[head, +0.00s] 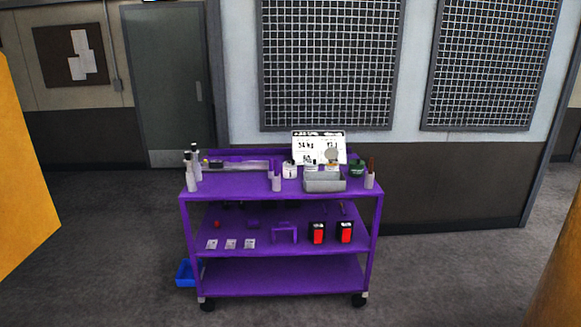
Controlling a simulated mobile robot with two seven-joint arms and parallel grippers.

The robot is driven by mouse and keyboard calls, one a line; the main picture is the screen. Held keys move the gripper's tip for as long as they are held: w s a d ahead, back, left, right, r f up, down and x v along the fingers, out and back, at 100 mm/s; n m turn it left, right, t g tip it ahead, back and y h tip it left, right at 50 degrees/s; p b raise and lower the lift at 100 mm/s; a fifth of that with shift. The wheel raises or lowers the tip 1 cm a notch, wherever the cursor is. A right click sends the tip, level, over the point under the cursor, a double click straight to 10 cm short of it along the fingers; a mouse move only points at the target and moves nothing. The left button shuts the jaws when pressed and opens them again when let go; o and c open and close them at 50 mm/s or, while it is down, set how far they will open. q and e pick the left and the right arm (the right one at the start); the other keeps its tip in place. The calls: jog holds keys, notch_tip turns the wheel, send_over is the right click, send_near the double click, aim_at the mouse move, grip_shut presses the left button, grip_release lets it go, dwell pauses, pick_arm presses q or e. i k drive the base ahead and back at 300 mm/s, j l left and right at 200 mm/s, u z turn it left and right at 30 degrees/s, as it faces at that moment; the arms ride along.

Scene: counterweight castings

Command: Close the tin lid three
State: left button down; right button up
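A purple cart (272,190) stands ahead at some distance. On the right half of its top is a row of small containers. One is a white tin (289,171) with a dark label; another pale tin (310,165) stands to its right. A round grey disc (331,154) stands up behind a grey box, and looks like a raised tin lid; the tin under it is mostly hidden. A dark green container (357,168) is further right. No numbers are readable on the tins. Neither of my grippers is in view.
A grey open box (324,181) stands in front of the tins, a white sign (318,146) behind. Bottles (194,167) stand at the top's left end. A blue bin (185,273) is on the floor. Orange-yellow surfaces (22,165) border both sides. Floor before the cart is clear.

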aim_at(330, 154)
jog(key=i, duration=1.7)
jog(key=i+u, duration=0.35)
jog(key=i, duration=1.25)
